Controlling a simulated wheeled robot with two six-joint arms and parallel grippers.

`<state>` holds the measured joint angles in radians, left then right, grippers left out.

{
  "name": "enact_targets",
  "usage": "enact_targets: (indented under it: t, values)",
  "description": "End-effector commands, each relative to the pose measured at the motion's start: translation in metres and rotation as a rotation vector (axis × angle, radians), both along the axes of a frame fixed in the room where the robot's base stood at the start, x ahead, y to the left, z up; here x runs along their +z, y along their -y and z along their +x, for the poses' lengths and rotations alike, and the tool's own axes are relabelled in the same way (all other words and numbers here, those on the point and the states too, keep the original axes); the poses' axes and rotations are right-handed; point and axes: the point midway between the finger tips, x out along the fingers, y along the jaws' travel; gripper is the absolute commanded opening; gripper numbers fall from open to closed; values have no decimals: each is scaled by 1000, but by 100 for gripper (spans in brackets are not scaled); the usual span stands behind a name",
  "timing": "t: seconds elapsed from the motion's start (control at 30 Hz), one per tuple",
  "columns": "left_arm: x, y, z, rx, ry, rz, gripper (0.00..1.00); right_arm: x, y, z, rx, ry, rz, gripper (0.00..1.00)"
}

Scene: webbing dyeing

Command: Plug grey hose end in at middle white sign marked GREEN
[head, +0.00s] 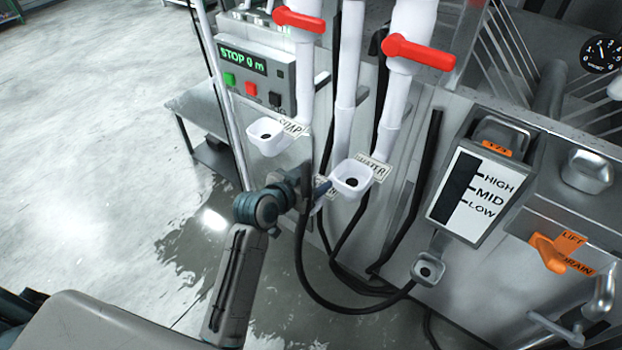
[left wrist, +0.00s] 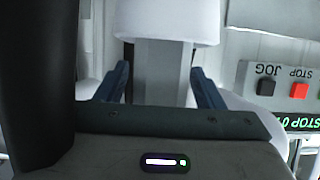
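The middle white sign (head: 326,187) sits between the SOAP sign (head: 292,127) and the WATER sign (head: 370,168); only its last letter shows, the rest is behind my left gripper (head: 322,189). In the left wrist view my left gripper (left wrist: 162,85) has its blue fingers on both sides of a grey hose end (left wrist: 163,72), closed on it. The grey end meets a white round part (left wrist: 166,20) in that picture; I cannot tell whether it is inserted. A black hose (head: 302,255) hangs below the gripper and loops right to a grey port (head: 428,269). My right gripper is out of view.
White cups stand at SOAP (head: 268,136) and WATER (head: 352,178), close on either side of my gripper. White pipes with red levers (head: 418,53) rise above. A control box (head: 256,75) is behind left. Open floor (head: 90,130) lies left.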

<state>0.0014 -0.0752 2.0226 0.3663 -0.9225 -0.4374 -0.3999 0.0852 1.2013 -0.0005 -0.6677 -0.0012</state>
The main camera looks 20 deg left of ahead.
Motion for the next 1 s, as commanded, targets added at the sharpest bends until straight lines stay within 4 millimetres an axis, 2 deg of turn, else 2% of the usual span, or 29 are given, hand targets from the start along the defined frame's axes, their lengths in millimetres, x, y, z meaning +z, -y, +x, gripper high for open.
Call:
enact_targets:
  t: [0.27, 0.37, 0.8, 1.0]
  values:
    - [0, 0, -1, 0, -2, 1, 61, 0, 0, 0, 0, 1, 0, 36]
    - [2, -3, -8, 1, 0, 2, 61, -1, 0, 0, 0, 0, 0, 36]
    - [33, -29, -78, -2, -1, 4, 61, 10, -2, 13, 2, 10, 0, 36]
    - [40, -34, -93, 0, -1, 1, 61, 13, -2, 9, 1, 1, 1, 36]
